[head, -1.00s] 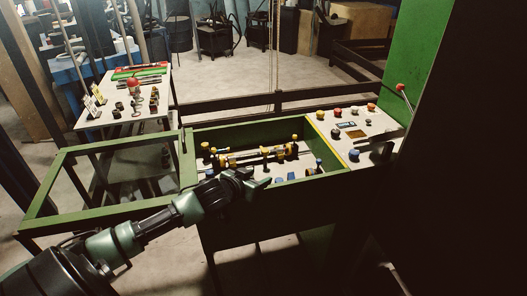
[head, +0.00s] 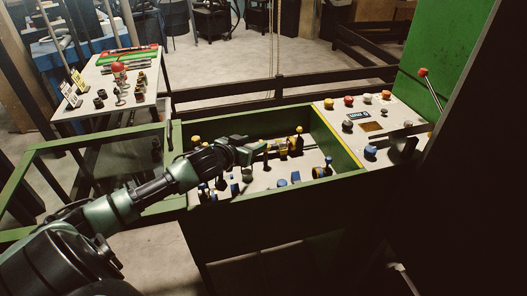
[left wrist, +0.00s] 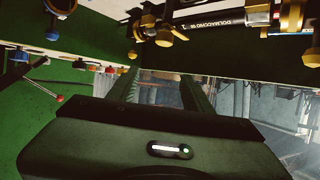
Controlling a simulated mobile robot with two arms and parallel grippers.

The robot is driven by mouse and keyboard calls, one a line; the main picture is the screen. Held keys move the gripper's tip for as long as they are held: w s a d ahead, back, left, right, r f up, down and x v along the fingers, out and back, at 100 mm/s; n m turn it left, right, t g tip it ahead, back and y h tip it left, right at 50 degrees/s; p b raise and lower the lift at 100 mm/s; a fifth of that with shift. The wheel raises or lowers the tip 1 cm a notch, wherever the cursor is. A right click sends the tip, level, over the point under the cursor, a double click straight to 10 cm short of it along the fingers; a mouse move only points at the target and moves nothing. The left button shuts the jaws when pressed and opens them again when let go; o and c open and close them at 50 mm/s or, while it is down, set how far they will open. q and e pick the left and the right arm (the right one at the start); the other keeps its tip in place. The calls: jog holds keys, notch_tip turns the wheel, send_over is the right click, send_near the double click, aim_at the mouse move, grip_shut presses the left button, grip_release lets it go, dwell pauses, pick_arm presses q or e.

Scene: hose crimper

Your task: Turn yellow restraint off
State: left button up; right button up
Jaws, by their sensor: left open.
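My left gripper (head: 252,150) reaches in from the left over the green-walled bin of the crimper. It is open, and its fingers (left wrist: 162,88) show apart in the left wrist view with nothing between them. In the head view, a yellow restraint (head: 289,145) with an upright yellow-topped knob (head: 298,130) stands in the bin just beyond the fingertips. The left wrist view shows yellow fittings (left wrist: 165,36) around a black printed hose (left wrist: 210,21) near its top. I cannot tell whether the gripper touches any of them. My arm hides part of the bin.
A panel with coloured buttons (head: 348,101) and a red-tipped lever (head: 424,73) are at the right. Blue fittings (head: 295,177) sit in the bin. Its green rim (head: 265,205) runs along the front. A side table (head: 90,75) with small parts stands at the left.

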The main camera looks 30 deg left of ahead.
pick_arm(q)
jog(key=shift+w+a+f+b, duration=0.2)
jog(key=shift+w+f+b, duration=0.4)
jog(key=shift+w+f, duration=1.2)
jog(key=shift+w+a+f+b, duration=0.15)
jog(key=shift+w+f+b, duration=0.45)
jog(key=shift+w+f, duration=1.2)
jog(key=shift+w+r, duration=0.1)
jog(key=shift+r, duration=0.05)
grip_shut()
